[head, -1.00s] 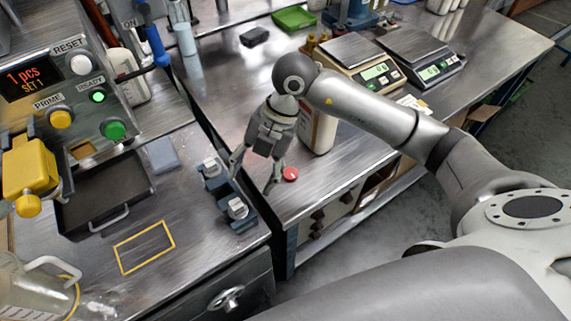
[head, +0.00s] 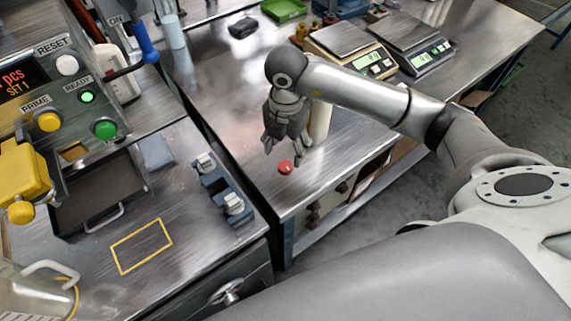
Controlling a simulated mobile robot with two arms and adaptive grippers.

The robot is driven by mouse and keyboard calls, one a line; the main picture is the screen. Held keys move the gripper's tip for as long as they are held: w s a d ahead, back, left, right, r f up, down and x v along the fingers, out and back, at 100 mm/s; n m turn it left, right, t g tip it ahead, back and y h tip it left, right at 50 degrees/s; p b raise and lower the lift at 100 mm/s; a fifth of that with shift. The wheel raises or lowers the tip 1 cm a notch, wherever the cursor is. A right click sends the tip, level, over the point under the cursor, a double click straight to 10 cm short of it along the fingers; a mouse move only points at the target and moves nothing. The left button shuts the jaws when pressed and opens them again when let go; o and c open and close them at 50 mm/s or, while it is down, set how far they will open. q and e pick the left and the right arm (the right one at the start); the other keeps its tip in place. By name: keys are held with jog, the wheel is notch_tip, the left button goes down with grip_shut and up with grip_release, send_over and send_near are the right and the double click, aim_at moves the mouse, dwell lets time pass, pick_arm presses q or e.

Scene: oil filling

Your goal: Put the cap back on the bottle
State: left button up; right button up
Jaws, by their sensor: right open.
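The red cap (head: 286,167) lies on the metal bench near its front left edge. My right gripper (head: 284,156) is open and empty, pointing down just above and behind the cap in the head view. Its fingers appear to be on either side of the cap's line; whether they touch it I cannot tell. A pale bottle (head: 320,121) stands behind my right gripper and forearm, which hide most of it, including its top. My left gripper is not in view.
Two scales (head: 350,45) (head: 410,42) stand at the back right of the bench. A green tray (head: 284,9) and a dark object (head: 243,27) lie farther back. The filling machine (head: 60,100) and blue fixtures (head: 233,204) are at left. Bench left of the cap is clear.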

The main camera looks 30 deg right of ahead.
aim_at(286, 165)
jog(key=shift+f, duration=0.45)
jog(key=shift+f, duration=2.75)
jog(key=shift+c, duration=0.5)
jog(key=c, duration=0.6)
